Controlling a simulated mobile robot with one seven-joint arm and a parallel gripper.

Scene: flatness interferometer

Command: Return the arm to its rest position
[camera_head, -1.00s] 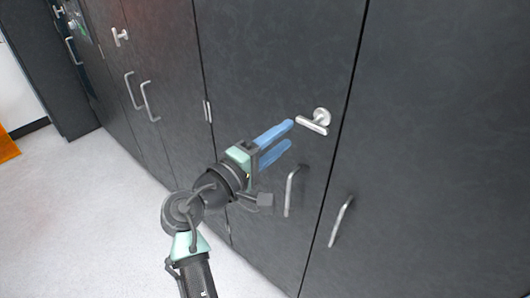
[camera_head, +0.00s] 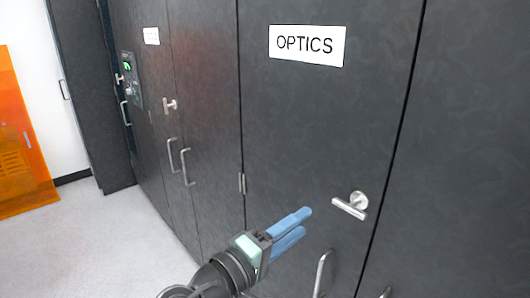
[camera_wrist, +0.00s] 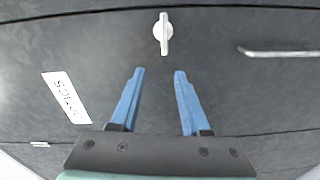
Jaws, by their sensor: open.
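My gripper (camera_head: 306,222) has two blue fingers and is in the lower middle of the head view, in front of the dark cabinet door (camera_head: 300,130) labelled OPTICS. In the wrist view my gripper (camera_wrist: 159,72) is open, with nothing between its fingers. A silver T-shaped latch handle (camera_head: 351,205) on the door is to the right of the fingertips. In the wrist view the latch handle (camera_wrist: 163,33) is beyond the fingertips, apart from them. Most of my arm is below the head view's edge.
The OPTICS label (camera_head: 307,45) is high on the door, which looks closed. A bar handle (camera_head: 322,272) is below the latch. More cabinets with bar handles (camera_head: 180,160) run to the left. An orange panel (camera_head: 22,140) stands at far left. Pale floor (camera_head: 110,240) is clear there.

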